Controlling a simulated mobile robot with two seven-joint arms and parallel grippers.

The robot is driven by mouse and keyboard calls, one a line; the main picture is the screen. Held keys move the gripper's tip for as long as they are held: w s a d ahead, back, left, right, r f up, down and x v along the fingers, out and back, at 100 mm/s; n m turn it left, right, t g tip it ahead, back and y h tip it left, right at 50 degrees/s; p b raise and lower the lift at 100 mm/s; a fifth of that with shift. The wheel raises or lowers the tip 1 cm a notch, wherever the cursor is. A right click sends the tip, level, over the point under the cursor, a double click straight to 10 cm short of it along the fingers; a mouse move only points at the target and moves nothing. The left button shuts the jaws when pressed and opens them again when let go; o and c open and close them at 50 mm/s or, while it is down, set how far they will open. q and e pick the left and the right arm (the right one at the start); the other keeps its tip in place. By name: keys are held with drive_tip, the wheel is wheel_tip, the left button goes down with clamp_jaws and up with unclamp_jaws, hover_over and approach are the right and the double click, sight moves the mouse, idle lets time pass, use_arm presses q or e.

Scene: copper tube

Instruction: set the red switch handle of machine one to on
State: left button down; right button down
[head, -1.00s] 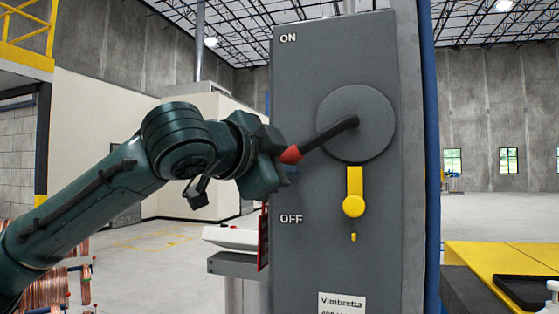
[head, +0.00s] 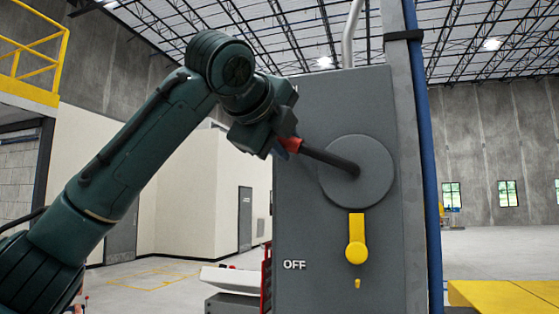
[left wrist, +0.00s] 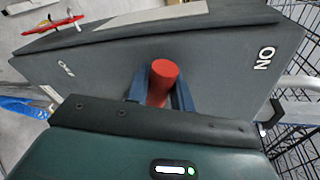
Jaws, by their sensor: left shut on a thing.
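The switch handle is a black lever (head: 330,159) with a red grip (head: 291,146), fixed to a round grey disc (head: 362,172) on the grey switch box (head: 315,225). The lever points left and a little upward. My left gripper (head: 285,148) is shut on the red grip. In the left wrist view the red grip (left wrist: 163,80) stands between the blue fingers. The ON label (left wrist: 264,58) shows in the left wrist view, and my gripper mostly covers it in the head view. The OFF label (head: 294,265) is lower on the box. My right gripper is out of view.
A yellow latch (head: 356,240) sits below the disc. A blue pipe (head: 427,150) and a grey post run up the box's right side. A yellow surface (head: 505,294) is at lower right. A white-topped stand (head: 235,278) is left of the box.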

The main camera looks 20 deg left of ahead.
use_arm(q)
drive_tip(key=shift+s+d+r+m+y, duration=0.1)
drive_tip(key=shift+d+r+m+y, duration=0.1)
drive_tip(key=shift+d+r+m, duration=0.3)
drive_tip(key=shift+w+d+r+m+y, duration=0.1)
drive_tip(key=shift+d+r+m+y, duration=0.2)
drive_tip(key=shift+r+m, duration=0.4)
drive_tip(key=shift+s+d+r+m+y, duration=0.1)
drive_tip(key=shift+d+r+m, duration=0.4)
drive_tip(key=shift+r, duration=0.15)
drive_tip(key=c, duration=1.2)
unclamp_jaws()
drive_tip(key=shift+c, duration=0.2)
drive_tip(key=shift+o, duration=0.2)
drive_tip(key=shift+s, duration=0.2)
drive_tip(key=b+v, duration=0.2)
drive_tip(key=v, duration=1)
drive_tip(key=shift+s, duration=0.4)
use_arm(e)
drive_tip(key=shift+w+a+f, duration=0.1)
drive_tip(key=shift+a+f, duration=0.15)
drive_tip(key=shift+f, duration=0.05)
use_arm(q)
drive_tip(key=shift+r, duration=0.1)
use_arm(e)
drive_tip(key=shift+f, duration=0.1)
